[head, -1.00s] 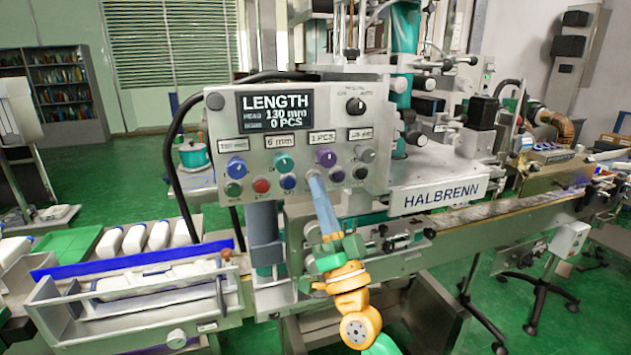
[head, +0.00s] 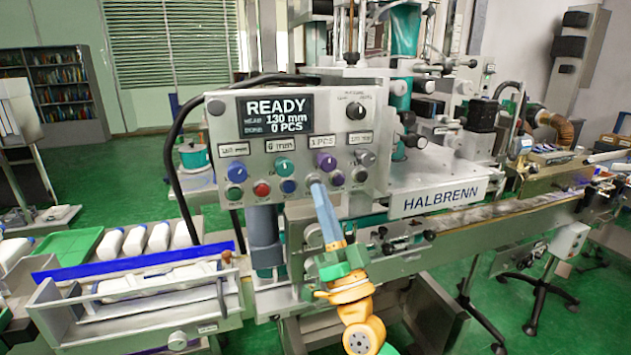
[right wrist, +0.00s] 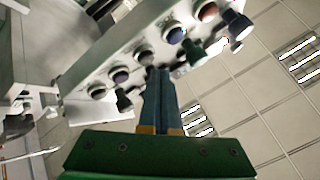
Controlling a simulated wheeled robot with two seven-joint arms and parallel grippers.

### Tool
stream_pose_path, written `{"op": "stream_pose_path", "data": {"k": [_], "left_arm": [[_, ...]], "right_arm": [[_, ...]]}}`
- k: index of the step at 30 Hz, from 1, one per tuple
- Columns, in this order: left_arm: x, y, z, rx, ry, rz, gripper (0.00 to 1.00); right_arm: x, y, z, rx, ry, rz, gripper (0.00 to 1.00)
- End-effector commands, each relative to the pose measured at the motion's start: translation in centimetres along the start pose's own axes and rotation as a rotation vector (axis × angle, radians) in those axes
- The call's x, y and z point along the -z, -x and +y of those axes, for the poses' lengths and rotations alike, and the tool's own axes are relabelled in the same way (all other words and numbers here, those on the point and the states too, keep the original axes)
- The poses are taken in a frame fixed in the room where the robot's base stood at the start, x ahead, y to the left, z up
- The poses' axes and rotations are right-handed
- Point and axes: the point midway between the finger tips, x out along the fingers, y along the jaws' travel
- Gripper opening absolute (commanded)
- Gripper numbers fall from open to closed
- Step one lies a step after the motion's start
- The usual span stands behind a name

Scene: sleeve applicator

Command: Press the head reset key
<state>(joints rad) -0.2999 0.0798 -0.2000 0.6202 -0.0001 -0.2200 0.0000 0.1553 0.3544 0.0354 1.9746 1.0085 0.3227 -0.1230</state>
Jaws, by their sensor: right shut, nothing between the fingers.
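The control panel (head: 290,150) faces me, with a display (head: 268,114) reading READY, 130 mm and 0 PCS. Its lower row has a green key (head: 234,191), a red key (head: 262,189), a blue key (head: 288,187), a purple key (head: 337,178) and a dark key (head: 361,175). The key labels are too small to read, so I cannot tell which is head reset. My right gripper (head: 316,186) is shut and empty, its tip at a mostly hidden key between blue and purple. In the right wrist view the shut fingers (right wrist: 160,75) reach the panel; contact is unclear. My left gripper is out of view.
Several knobs, including a blue one (head: 235,172) and a purple one (head: 325,163), stick out above the key row. A conveyor (head: 500,220) runs to the right.

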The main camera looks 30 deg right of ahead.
Motion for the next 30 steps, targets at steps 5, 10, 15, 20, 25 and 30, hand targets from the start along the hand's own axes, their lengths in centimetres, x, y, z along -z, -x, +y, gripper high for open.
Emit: {"op": "stream_pose_path", "data": {"k": [5, 10, 15, 20, 25, 30], "left_arm": [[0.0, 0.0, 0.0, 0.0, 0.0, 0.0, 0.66], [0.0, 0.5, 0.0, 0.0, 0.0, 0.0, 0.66], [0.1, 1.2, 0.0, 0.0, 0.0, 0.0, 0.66], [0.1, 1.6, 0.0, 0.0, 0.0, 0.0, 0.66], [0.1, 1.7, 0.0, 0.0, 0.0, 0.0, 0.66], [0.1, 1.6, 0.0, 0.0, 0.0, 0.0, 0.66]], "right_arm": [[0.0, 0.0, 0.0, 0.0, 0.0, 0.0, 0.0], [0.5, 0.5, -0.5, -0.001, 0.0, -0.002, 0.0], [1.4, 1.7, -1.4, -0.002, 0.0, -0.002, 0.0], [2.1, 2.9, -2.1, -0.002, 0.0, -0.002, 0.0], [2.5, 3.5, -2.5, 0.0, 0.001, 0.0, 0.0], [2.5, 3.5, -2.5, 0.0, 0.001, 0.0, 0.0]]}}
